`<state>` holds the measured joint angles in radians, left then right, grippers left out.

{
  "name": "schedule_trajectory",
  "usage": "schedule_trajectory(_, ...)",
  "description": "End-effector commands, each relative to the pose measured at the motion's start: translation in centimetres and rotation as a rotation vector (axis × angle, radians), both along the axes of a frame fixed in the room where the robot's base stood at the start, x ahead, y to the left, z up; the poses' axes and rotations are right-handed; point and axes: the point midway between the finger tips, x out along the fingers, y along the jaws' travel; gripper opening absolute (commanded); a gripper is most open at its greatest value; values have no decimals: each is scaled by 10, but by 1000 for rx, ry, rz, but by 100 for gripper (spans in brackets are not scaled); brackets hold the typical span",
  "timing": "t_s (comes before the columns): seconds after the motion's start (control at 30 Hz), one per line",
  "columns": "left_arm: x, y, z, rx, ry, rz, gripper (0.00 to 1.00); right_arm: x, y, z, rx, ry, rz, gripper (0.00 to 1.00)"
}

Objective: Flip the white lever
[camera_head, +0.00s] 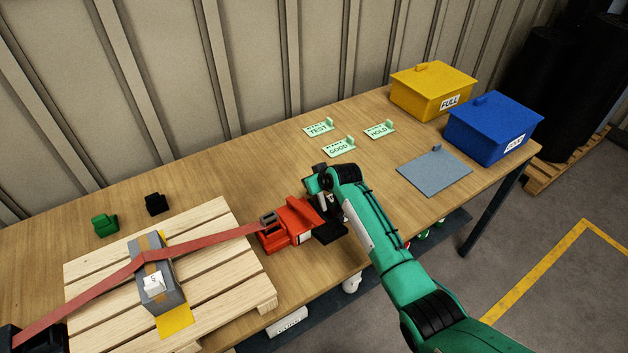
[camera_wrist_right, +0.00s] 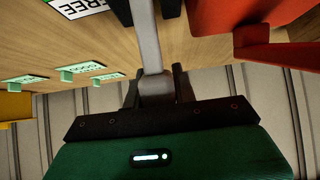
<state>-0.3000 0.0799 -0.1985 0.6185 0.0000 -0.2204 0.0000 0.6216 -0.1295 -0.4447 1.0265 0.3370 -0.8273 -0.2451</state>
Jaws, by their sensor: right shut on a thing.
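The white lever (camera_wrist_right: 148,40) looks pale grey in the right wrist view. It runs from the top edge down between the black fingers of my right gripper (camera_wrist_right: 156,88), which is shut on it. In the head view my right gripper (camera_head: 322,202) is at the right end of the red press (camera_head: 291,222); the arm and gripper mostly hide the lever there. Part of the red body (camera_wrist_right: 275,30) shows at the upper right of the wrist view, and a FREE label (camera_wrist_right: 82,6) at its top. My left gripper is not in view.
A red belt (camera_head: 205,243) runs from the press over a grey box (camera_head: 168,272) on a wooden pallet (camera_head: 215,222). Green signs (camera_head: 338,147), a yellow box (camera_head: 430,95), a blue box (camera_head: 490,130) and a grey plate (camera_head: 434,174) are farther right. The table between press and signs is clear.

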Motion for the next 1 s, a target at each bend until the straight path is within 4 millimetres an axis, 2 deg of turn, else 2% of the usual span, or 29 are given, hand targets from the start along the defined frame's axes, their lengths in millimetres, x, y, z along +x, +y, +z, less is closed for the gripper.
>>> schedule_trajectory(0.03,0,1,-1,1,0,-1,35,-2,0,-6,-4,7,0,0)
schedule_trajectory(0.53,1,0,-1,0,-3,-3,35,-4,-1,-11,-7,14,2,0)
schedule_trajectory(0.57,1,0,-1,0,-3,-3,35,-4,-1,-11,-7,14,2,33)
schedule_trajectory(0.63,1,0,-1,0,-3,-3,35,-4,-1,-11,-6,13,2,47)
schedule_trajectory(0.67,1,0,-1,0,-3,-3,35,-4,-1,-10,-6,12,1,49)
schedule_trajectory(1.0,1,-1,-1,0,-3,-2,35,-3,-1,-5,-3,5,1,49)
